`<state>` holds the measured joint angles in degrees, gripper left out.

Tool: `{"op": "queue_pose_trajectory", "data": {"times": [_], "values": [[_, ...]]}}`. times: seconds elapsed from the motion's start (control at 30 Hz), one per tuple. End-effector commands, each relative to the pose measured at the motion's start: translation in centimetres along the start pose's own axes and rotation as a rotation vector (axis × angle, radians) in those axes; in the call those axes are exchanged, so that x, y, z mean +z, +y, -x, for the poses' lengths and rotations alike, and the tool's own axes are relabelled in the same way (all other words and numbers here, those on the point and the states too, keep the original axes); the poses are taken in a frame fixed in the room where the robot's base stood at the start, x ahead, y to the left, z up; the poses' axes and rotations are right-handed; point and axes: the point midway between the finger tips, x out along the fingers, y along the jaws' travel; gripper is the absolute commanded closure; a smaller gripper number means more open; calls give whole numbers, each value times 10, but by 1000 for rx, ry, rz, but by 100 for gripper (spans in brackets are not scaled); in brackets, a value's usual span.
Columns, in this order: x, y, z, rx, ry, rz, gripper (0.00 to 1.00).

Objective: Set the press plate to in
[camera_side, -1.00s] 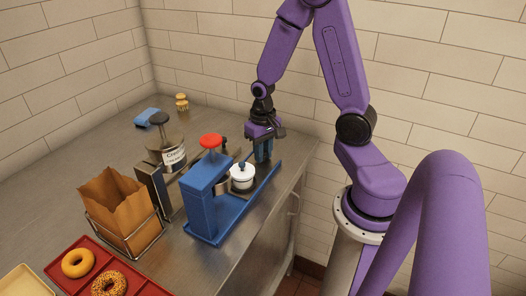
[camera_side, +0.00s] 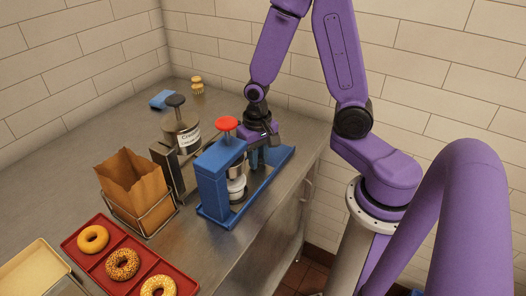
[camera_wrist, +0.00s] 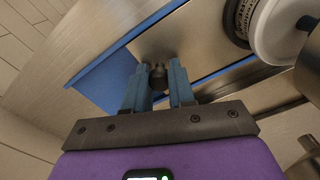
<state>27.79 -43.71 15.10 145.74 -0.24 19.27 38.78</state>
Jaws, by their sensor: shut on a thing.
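A blue press (camera_side: 213,183) with a red knob (camera_side: 227,123) on top stands at the counter's front edge. Its metal press plate (camera_wrist: 188,28) lies in the blue base track, with a small dark knob (camera_wrist: 157,77) on its end. My gripper (camera_side: 258,160) is at the far end of the track, its fingers closed around that knob, as the wrist view also shows (camera_wrist: 158,88). A white round container (camera_side: 236,189) is under the press head, close to the ram. Part of the plate is hidden by the press and my gripper in the side view.
A paper bag (camera_side: 132,184) in a wire stand is to the left. A red tray (camera_side: 108,262) holds several bagels. A brush (camera_side: 197,87) and a blue item (camera_side: 161,99) lie at the back.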

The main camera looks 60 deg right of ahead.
Motion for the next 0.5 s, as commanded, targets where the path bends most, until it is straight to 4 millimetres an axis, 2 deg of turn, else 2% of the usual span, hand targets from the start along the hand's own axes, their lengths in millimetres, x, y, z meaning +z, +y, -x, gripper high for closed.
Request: {"op": "queue_pose_trajectory", "data": {"times": [0.27, 0.3, 0.37, 0.5], "values": [[1, -6, 1, -7, 5, 3, 100], [1, -6, 1, -8, 5, 4, 73], [1, -6, 1, -7, 4, 5, 53], [1, -5, 0, -5, 3, 4, 52]]}}
